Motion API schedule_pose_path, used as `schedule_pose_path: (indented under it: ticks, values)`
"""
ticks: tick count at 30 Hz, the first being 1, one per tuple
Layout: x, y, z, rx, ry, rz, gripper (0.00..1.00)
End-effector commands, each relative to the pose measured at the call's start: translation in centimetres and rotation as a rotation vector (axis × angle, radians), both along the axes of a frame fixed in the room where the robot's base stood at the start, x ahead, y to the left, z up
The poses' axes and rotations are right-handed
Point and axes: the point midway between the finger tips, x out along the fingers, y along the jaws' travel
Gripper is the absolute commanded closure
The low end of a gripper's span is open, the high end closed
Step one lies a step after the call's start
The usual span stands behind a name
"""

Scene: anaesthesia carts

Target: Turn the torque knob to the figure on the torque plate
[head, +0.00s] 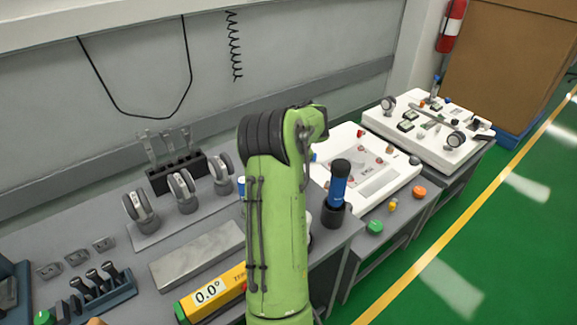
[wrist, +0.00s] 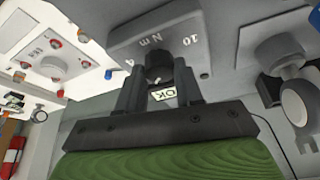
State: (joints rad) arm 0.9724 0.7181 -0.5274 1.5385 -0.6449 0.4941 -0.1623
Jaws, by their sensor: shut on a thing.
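In the wrist view, a dark round knob (wrist: 158,68) sits on the face of a grey block (wrist: 120,38). White print on the block reads "N m", "10" and what looks like "4"; other figures are hidden. My gripper (wrist: 158,80) is shut on the knob, with one dark finger on each side of it. A small white label reading "OK" (wrist: 164,93) shows between the fingers. The knob's pointer cannot be made out. I cannot tell which print is the torque plate. In the head view my green arm hides the gripper and knob.
A yellow box with a "0.0°" display (head: 208,292) lies left of my arm. White panels (head: 375,180) with buttons are farther right. Grey stands with round wheels (head: 183,190) are at left.

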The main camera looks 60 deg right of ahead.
Motion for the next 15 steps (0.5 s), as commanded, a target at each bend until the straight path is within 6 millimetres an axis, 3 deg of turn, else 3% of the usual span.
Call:
schedule_pose_path:
  ticks: [15]
  values:
    - [-0.09,-0.17,0.10,0.000,0.000,0.282,0.95]
